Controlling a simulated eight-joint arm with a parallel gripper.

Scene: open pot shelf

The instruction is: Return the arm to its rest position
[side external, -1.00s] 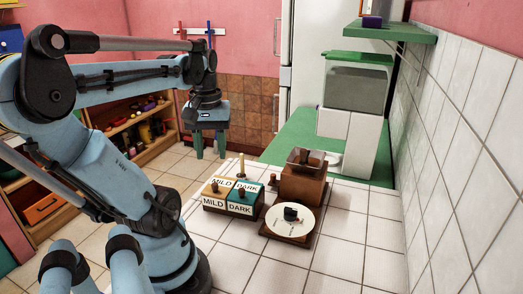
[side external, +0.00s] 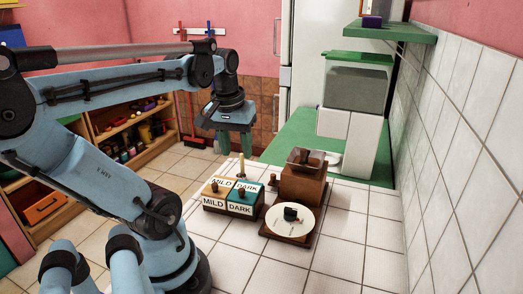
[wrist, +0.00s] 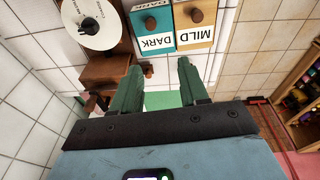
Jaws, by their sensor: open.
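My gripper (side external: 236,150) hangs fingers down above the far left edge of the white tiled counter (side external: 345,240). It is open, with nothing between its fingers. In the wrist view, its two green fingers (wrist: 159,68) stand apart with a clear gap. The MILD and DARK box (side external: 230,198), with brown knobs, stands on the counter below and in front of the gripper, clear of it. It also shows at the top of the wrist view (wrist: 172,28).
A round white dial (side external: 290,222) and a brown grinder-like box (side external: 303,178) stand right of the labelled box. A green-lidded container (side external: 357,82) stands farther back beside the tiled wall (side external: 460,150). A green shelf (side external: 395,32) juts overhead. Counter front is clear.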

